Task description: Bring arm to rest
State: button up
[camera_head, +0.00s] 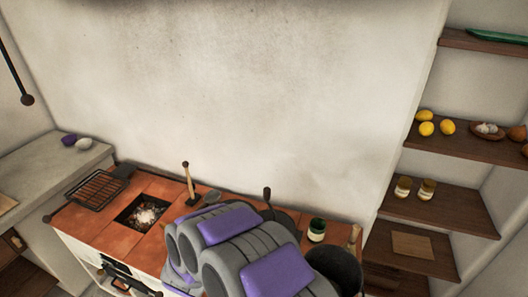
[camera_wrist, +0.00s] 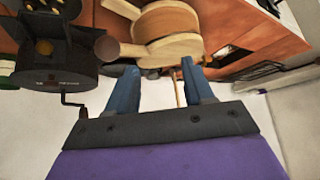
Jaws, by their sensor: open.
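My gripper (camera_wrist: 158,76) shows in the wrist view with its two blue fingers spread apart. Nothing is seen clamped between them. A thin wooden stick (camera_wrist: 179,92) appears between the fingers in the picture; its distance from them is unclear. Round wooden pieces (camera_wrist: 170,22) lie beyond the fingertips. In the head view my grey and purple arm is folded in front of the terracotta counter (camera_head: 95,226), covering part of it. My gripper's fingers cannot be made out in the head view.
A fire pit with embers (camera_head: 144,215) and a grill rack (camera_head: 96,190) are on the counter's left. A green jar (camera_head: 316,230) and a black pot (camera_head: 340,266) stand right of my arm. A dark cranked device (camera_wrist: 45,65) is left in the wrist view. Shelves (camera_head: 452,143) line the right.

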jog(key=s+d+r+g+y, duration=0.25)
jog(key=d+r, duration=0.25)
jog(key=r, duration=0.3)
jog(key=s+d+r+g+y, duration=0.15)
jog(key=s+d+r, duration=0.3)
jog(key=r, duration=0.45)
jog(key=s+d+r+m+g+h, duration=0.1)
jog(key=s+d+r+g+h, duration=0.1)
jog(key=s+d, duration=0.9)
jog(key=s+d+r+m+g+h, duration=0.1)
jog(key=s+d+r+g+h, duration=0.2)
jog(key=s+d, duration=0.9)
jog(key=d+r+h, duration=0.1)
jog(key=d, duration=0.2)
jog(key=shift+s+d+r+m, duration=0.2)
jog(key=shift+s+m, duration=0.1)
jog(key=shift+m, duration=0.1)
jog(key=shift+a, duration=0.15)
